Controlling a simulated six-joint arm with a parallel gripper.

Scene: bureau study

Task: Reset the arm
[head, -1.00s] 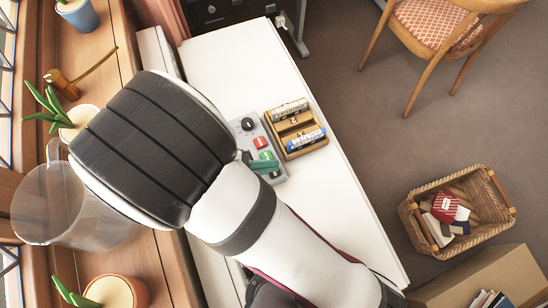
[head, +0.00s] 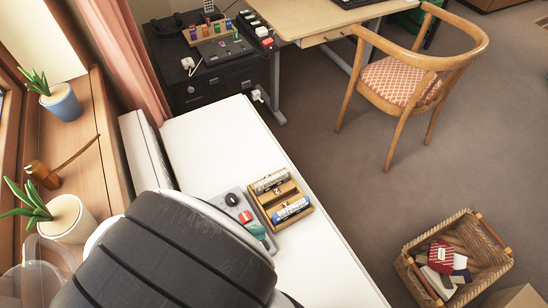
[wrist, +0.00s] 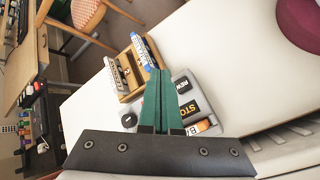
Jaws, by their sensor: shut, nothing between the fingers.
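My gripper (wrist: 158,100) shows in the wrist view with its two green fingers together and nothing between them. It is over the white surface, in front of a grey control box (wrist: 185,95) with a black knob and labelled buttons. In the head view my arm covers the bottom middle and hides the gripper almost wholly. The same control box (head: 233,203) shows there beside my arm, with a red button and a dark knob visible.
A wooden battery holder (head: 272,213) with two batteries stands right of the box on the white surface (head: 205,150). Potted plants (head: 65,215) and a clear jug (head: 25,285) are at left. A wicker basket (head: 410,262) and a chair (head: 400,80) stand on the floor.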

